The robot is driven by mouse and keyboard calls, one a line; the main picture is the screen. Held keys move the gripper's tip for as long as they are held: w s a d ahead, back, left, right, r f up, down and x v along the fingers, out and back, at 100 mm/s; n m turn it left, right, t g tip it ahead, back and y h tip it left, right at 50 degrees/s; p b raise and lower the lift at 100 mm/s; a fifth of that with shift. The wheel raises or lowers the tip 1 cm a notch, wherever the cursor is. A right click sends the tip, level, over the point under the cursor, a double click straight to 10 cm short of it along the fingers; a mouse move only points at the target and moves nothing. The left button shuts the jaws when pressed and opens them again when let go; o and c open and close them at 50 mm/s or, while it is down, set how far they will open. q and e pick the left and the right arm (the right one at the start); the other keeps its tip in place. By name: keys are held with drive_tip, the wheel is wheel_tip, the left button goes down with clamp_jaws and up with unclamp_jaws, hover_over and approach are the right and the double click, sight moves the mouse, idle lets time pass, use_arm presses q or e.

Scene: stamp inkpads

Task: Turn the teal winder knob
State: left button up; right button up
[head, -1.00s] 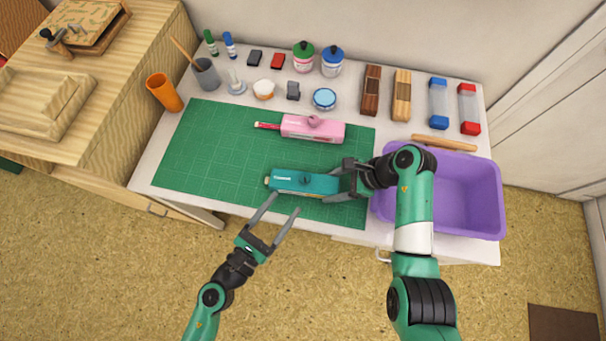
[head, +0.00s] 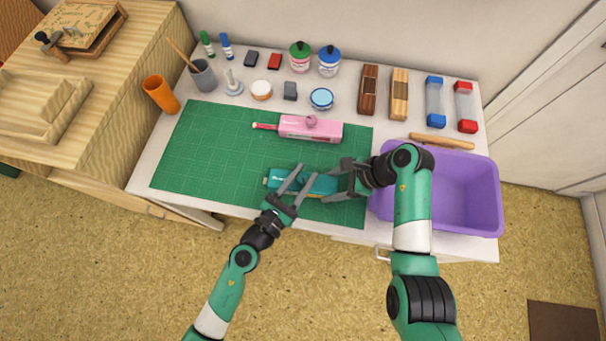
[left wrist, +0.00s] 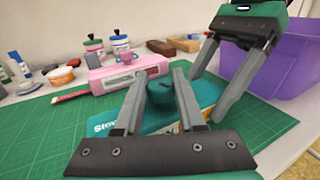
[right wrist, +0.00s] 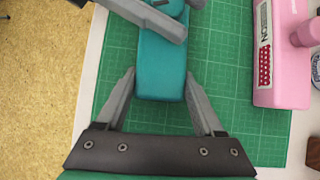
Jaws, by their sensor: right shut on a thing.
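The teal winder (head: 323,184) lies on the green cutting mat (head: 200,150), its long side running left to right. Its teal knob (left wrist: 160,93) stands on top; it also shows at the top edge of the right wrist view (right wrist: 172,7). My left gripper (head: 304,173) is open over the winder, one finger on each side of the knob, with slight gaps visible. My right gripper (right wrist: 161,80) is shut on the winder's body at its right end, a finger along each long side. The left gripper's fingers partly hide the winder in the head view.
A pink winder (head: 311,128) lies just behind the teal one. A purple bin (head: 470,190) stands to the right, partly behind my right arm. Jars, stamps and blocks line the table's back. The left part of the mat is clear.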

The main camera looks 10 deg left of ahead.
use_arm(q)
clamp_jaws()
drive_tip(key=shift+w+a+m+g+h, duration=0.1)
drive_tip(key=shift+m+g+h, duration=0.5)
drive_tip(key=shift+h, duration=0.4)
drive_tip(key=shift+m+g+h, duration=0.7)
drive_tip(key=shift+m+h, duration=0.3)
drive_tip(key=shift+h, duration=0.2)
drive_tip(key=o, duration=0.6)
unclamp_jaws()
